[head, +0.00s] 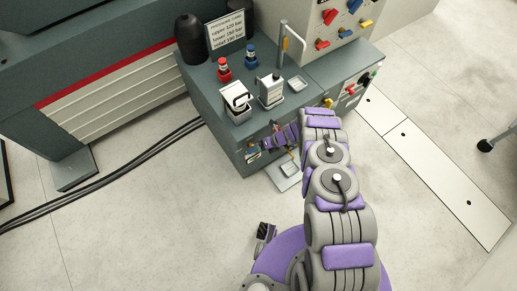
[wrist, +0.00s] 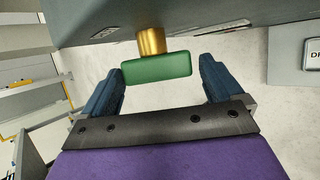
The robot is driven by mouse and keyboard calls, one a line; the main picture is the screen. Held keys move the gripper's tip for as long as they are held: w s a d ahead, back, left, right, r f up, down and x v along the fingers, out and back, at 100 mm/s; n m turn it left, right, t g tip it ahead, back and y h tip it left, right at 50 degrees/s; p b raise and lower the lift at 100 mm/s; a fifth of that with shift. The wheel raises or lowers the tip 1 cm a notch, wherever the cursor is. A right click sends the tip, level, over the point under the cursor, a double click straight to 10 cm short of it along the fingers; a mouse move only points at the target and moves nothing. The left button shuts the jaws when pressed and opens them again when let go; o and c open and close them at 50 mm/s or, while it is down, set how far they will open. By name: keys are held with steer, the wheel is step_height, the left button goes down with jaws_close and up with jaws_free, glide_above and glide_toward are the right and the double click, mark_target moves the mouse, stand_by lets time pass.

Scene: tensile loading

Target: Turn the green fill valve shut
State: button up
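The green fill valve handle (wrist: 157,69) is a flat bar on a brass stem (wrist: 151,41) that comes out of the grey cabinet face in the wrist view. The bar lies nearly level across the picture. My gripper (wrist: 161,80) is open, with one dark blue finger on each side of the bar. The left finger is close to the bar's left end; a wider gap shows on the right. I cannot tell whether the left finger touches it. In the head view my gripper (head: 279,140) is at the cabinet's front, and I cannot make out the green handle there.
A panel (head: 315,20) with coloured handles stands behind. A small tray (head: 287,172) sits low below my gripper. Black cables (head: 130,162) cross the floor.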

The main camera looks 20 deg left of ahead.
steer(key=shift+o, duration=0.4)
steer(key=shift+r, duration=0.1)
steer(key=shift+d+r, duration=0.2)
steer(key=shift+r, duration=0.1)
steer(key=p+v, duration=0.4)
steer(key=v, duration=1.2)
steer(key=shift+w+d, duration=0.15)
steer(key=shift+d, duration=0.05)
steer(key=shift+r, duration=0.1)
